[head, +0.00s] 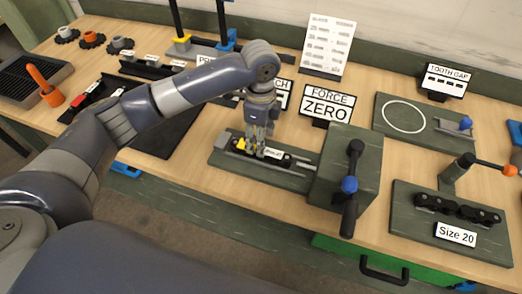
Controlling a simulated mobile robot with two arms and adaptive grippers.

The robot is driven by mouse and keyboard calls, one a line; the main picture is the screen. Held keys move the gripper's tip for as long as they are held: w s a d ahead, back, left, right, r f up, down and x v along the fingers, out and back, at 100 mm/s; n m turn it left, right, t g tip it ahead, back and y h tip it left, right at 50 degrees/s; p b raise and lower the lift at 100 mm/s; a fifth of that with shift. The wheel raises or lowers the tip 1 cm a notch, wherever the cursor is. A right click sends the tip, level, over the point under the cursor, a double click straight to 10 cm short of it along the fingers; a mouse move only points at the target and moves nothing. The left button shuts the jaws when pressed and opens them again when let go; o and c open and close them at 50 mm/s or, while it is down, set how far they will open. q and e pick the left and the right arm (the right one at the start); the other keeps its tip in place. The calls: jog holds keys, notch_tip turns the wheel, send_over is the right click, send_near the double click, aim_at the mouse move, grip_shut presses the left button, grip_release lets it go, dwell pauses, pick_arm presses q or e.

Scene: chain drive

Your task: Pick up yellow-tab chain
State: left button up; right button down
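A yellow tab (240,144) shows on a dark chain-like piece (287,161) that lies along a green fixture plate (228,160) in the middle of the bench. A small white label sits on this piece, right of the tab. My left gripper (256,152) points down over the piece, just right of the yellow tab. Its fingertips are at or very near the piece and hide part of it. The fingers are too small to tell whether they are open or closed on it. My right gripper is not in view.
A green block with a black lever and blue knob (349,184) stands right of the fixture. The "FORCE ZERO" sign (327,104) stands behind. A "Size 20" chain stand (458,210) is at right. Red-tabbed (88,95) and white-tabbed pieces lie at left in a dark rack.

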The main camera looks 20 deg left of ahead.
pick_arm(q)
jog(key=f, duration=0.3)
jog(key=shift+s+d+f+p, duration=0.15)
jog(key=shift+s+f+p, duration=0.1)
jog(key=shift+f+p, duration=0.1)
grip_shut()
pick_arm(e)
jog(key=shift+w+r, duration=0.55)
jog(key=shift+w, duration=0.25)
pick_arm(q)
jog(key=shift+w+r, duration=0.1)
jog(key=shift+r, duration=0.05)
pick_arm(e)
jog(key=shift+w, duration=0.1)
